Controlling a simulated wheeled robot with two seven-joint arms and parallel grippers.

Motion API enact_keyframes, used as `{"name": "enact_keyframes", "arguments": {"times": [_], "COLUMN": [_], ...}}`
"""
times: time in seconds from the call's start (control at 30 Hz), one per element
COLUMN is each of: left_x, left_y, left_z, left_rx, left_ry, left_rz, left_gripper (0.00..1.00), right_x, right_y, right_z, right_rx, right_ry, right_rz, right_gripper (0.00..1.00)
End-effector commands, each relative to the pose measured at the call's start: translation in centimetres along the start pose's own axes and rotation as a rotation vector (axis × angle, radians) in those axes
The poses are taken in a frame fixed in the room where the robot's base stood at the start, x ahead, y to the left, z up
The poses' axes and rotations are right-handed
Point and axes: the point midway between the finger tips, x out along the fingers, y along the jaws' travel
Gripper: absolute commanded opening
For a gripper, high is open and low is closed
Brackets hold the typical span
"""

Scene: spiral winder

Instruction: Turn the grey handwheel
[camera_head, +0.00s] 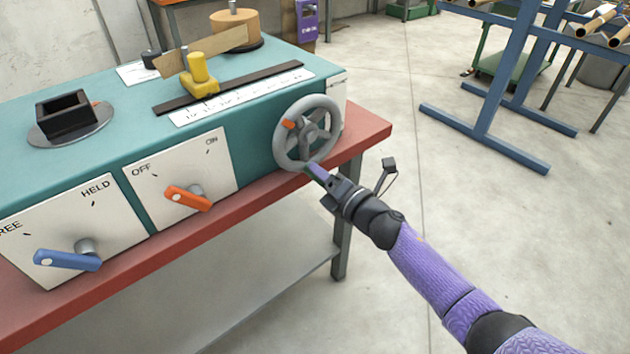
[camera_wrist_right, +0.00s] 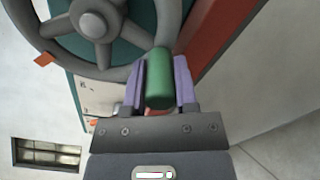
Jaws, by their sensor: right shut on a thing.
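The grey handwheel (camera_head: 333,117) is on the right end of the teal machine's front. It has several spokes and an orange mark (camera_head: 289,124) on the upper left of its rim. My right gripper (camera_head: 315,170) is at the bottom of the wheel. In the right wrist view, its purple fingers (camera_wrist_right: 160,84) are shut around a green handle (camera_wrist_right: 159,78) by the wheel's rim (camera_wrist_right: 150,62). The orange mark also shows in that view (camera_wrist_right: 44,59). My left gripper is not in view.
The teal machine (camera_head: 255,85) stands on a red-topped bench (camera_head: 366,131). Its front has an orange lever (camera_head: 187,198) on an OFF/ON plate and a blue lever (camera_head: 68,260) on a FREE/HELD plate. A yellow guide (camera_head: 199,72) sits on top. Clear floor lies right; a blue rack (camera_head: 500,90) stands beyond.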

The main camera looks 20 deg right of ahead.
Motion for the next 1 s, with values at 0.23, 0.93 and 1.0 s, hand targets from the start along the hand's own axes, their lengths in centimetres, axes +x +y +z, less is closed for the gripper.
{"name": "enact_keyframes", "arguments": {"times": [0.23, 0.93, 1.0], "left_x": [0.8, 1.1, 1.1], "left_y": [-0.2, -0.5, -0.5], "left_z": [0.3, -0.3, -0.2], "left_rx": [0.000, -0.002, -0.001], "left_ry": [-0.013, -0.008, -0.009], "left_rz": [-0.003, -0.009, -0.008], "left_gripper": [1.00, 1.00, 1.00], "right_x": [0.0, 0.0, 0.0], "right_y": [-0.7, -0.7, -0.7], "right_z": [0.6, 1.1, 1.1], "right_rx": [-0.126, -0.197, -0.196], "right_ry": [0.001, 0.001, 0.001], "right_rz": [-0.004, -0.003, -0.003], "right_gripper": [0.00, 0.00, 0.43]}}
